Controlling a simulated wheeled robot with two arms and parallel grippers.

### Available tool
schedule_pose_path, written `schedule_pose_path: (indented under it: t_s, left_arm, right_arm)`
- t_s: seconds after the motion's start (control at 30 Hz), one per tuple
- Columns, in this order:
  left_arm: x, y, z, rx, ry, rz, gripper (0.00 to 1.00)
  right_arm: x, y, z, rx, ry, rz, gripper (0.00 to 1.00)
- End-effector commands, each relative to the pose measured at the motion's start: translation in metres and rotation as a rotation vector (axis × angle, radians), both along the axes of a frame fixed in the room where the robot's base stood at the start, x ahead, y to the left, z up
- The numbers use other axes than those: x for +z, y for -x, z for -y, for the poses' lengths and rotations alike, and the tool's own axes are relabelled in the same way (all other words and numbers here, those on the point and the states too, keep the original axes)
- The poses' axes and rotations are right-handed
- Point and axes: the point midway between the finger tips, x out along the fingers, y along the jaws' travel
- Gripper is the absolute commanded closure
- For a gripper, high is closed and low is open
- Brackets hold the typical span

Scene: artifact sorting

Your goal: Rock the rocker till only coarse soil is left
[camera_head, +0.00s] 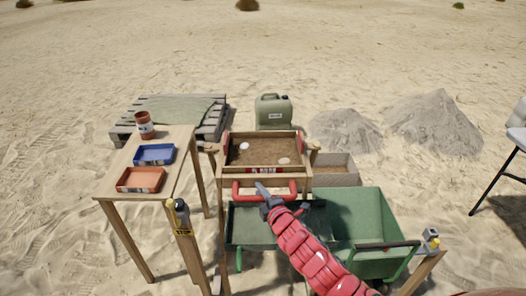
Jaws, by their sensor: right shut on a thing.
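The rocker (227,165) is a wooden sieve box on a wooden frame in the middle of the head view. Brown soil (262,152) covers its bottom. A white piece (244,146) and a tan piece (284,161) lie on the soil. A red handle (243,184) runs along the rocker's front. My right gripper (262,187) is shut on this handle near its middle, with the red arm reaching in from the lower right. The gripper hides part of the handle. My left gripper is not in view.
A wooden side table (120,175) at left holds a blue tray (154,154), an orange tray (139,179) and a brown jar (144,124). A green wheelbarrow (362,215) stands at lower right. A green jerrycan (273,111) and soil piles (437,122) are behind. Open sand lies beyond.

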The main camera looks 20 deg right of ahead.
Motion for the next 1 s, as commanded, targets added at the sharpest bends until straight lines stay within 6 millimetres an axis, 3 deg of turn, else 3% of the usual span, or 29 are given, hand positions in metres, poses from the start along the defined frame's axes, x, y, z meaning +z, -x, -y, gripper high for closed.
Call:
schedule_pose_path:
  t_s: [0.23,1.0]
  left_arm:
    - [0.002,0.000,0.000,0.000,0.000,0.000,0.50]
    - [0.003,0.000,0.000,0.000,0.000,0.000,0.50]
  right_arm:
    - [0.001,0.053,-0.015,0.001,0.000,0.001,1.00]
    - [0.009,0.015,-0.010,0.012,0.003,0.016,1.00]
